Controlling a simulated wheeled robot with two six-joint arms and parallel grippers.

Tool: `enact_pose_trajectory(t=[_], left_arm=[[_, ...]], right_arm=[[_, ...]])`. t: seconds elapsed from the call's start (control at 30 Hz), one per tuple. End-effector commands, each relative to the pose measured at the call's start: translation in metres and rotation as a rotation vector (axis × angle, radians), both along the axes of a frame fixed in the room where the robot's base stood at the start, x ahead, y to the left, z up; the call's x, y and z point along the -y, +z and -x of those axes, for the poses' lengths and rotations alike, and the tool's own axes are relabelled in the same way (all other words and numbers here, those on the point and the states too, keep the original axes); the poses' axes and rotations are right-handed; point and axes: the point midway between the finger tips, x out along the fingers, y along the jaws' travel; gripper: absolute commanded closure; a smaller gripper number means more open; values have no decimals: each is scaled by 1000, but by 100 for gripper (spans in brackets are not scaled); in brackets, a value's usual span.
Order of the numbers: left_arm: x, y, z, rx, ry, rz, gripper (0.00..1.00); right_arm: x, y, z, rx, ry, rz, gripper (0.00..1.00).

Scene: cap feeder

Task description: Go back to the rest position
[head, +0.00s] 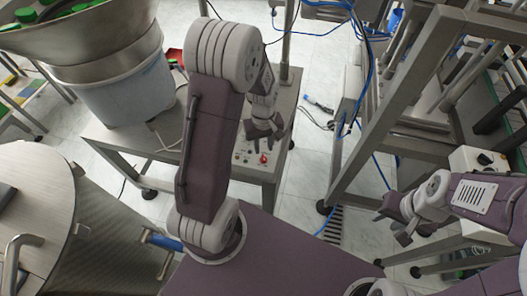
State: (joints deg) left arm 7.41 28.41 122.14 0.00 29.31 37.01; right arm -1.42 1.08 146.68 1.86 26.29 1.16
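My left arm rises in the middle of the head view and bends over. Its gripper (264,134) hangs above the metal table with the red button, its dark fingers spread and nothing seen between them. My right arm comes in from the right edge. Its gripper (393,224) points left over the floor beside the metal frame, with its fingers apart and empty. Neither gripper visibly touches anything.
A feeder bowl (95,40) with green caps (25,14) stands at upper left. A metal table (150,150) carries a red button (263,159). A round metal drum (35,205) is at lower left. A metal frame (385,115) stands right. Tiled floor (305,150) between is mostly clear, with cables.

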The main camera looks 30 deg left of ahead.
Motion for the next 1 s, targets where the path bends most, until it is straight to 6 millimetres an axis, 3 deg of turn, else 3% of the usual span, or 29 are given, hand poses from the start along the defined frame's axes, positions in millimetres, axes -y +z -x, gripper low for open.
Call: enact_pose_trajectory(t=[0.1,0.2,0.73,0.83,0.93,1.0], left_arm=[[0,23,-1,4,0,-1,69],[0,32,-1,3,0,0,69],[0,33,0,0,-1,0,69],[10,50,-6,45,-34,-5,69],[33,71,19,88,-133,-5,69],[46,76,50,107,-302,-7,69]], right_arm=[[0,3,0,0,0,0,64],[0,4,0,0,0,0,64],[0,4,0,0,0,0,64],[0,4,0,0,0,0,64],[0,4,0,0,0,0,64],[0,4,0,0,0,0,64]])
